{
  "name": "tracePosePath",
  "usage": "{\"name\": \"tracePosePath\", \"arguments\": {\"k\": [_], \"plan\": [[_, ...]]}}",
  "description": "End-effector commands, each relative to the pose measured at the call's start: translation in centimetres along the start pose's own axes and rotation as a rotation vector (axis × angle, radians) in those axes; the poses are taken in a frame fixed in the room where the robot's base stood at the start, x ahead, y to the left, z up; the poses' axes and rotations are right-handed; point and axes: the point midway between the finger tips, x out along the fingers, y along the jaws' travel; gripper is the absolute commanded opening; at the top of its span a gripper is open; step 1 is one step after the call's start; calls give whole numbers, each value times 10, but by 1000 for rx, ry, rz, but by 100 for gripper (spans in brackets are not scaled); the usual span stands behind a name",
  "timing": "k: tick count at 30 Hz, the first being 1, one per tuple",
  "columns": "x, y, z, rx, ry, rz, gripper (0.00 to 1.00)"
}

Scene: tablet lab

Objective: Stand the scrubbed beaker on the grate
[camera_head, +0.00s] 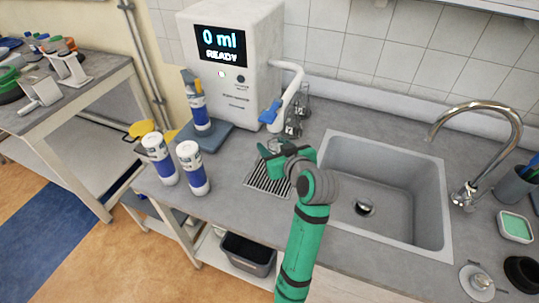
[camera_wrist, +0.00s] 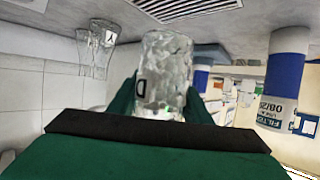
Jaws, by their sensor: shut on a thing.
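My gripper (camera_head: 277,152) is shut on a clear glass beaker (camera_wrist: 163,75). In the wrist view the beaker sits between the two green fingers, with a dark letter that looks like D on its side. The grate (camera_head: 268,184) is a slatted dark panel on the counter, left of the sink. In the head view my gripper is over the grate's far part and hides some of it. The grate also shows at the top of the wrist view (camera_wrist: 185,8), apart from the beaker there. Whether the beaker is upright is hard to tell.
Clear glass beakers (camera_head: 292,126) stand behind my gripper, near the white dispenser (camera_head: 240,70) reading 0 ml. The sink (camera_head: 395,165) with its curved tap (camera_head: 490,108) is right. Two blue-and-white bottles (camera_head: 192,167) stand left of the grate. Counter between is clear.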

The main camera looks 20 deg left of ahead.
Motion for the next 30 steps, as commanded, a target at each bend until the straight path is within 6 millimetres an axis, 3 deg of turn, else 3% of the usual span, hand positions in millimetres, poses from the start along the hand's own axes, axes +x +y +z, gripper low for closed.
{"name": "tracePosePath", "arguments": {"k": [3, 7, 15, 22, 30], "plan": [[22, 1, 13, 2, -3, -2, 21], [36, 3, 20, 0, -1, -1, 21], [52, 3, 28, 0, -1, -3, 21], [63, 4, 56, 0, -1, -2, 21], [64, 4, 56, -1, 0, -1, 21]]}}
